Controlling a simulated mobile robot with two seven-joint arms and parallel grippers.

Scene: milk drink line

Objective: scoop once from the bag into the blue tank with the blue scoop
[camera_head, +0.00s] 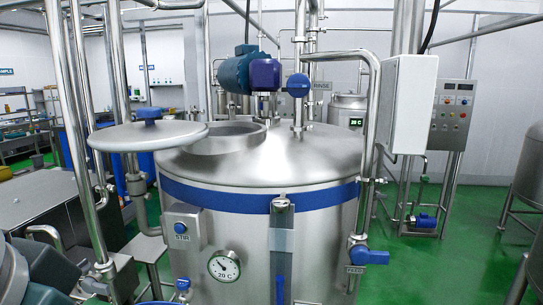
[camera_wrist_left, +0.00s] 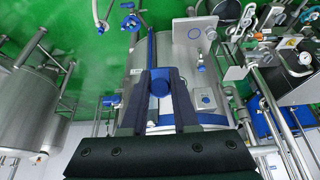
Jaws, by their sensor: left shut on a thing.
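The steel tank with a blue band (camera_head: 330,197) stands in the middle of the head view. Its round opening (camera_head: 225,139) is uncovered, and the lid with a blue knob (camera_head: 150,137) is swung out to the left of it. In the left wrist view my left gripper (camera_wrist_left: 160,84) is shut on a blue piece that looks like the blue scoop (camera_wrist_left: 159,80). Its bowl and any contents cannot be made out. My left gripper does not show in the head view. The bag and my right gripper are not in view.
A stirrer motor (camera_head: 248,75) and pipes rise beside the opening. A vertical steel pipe (camera_head: 72,120) stands to the left. A white box (camera_head: 404,103) and a control cabinet (camera_head: 452,112) stand to the right.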

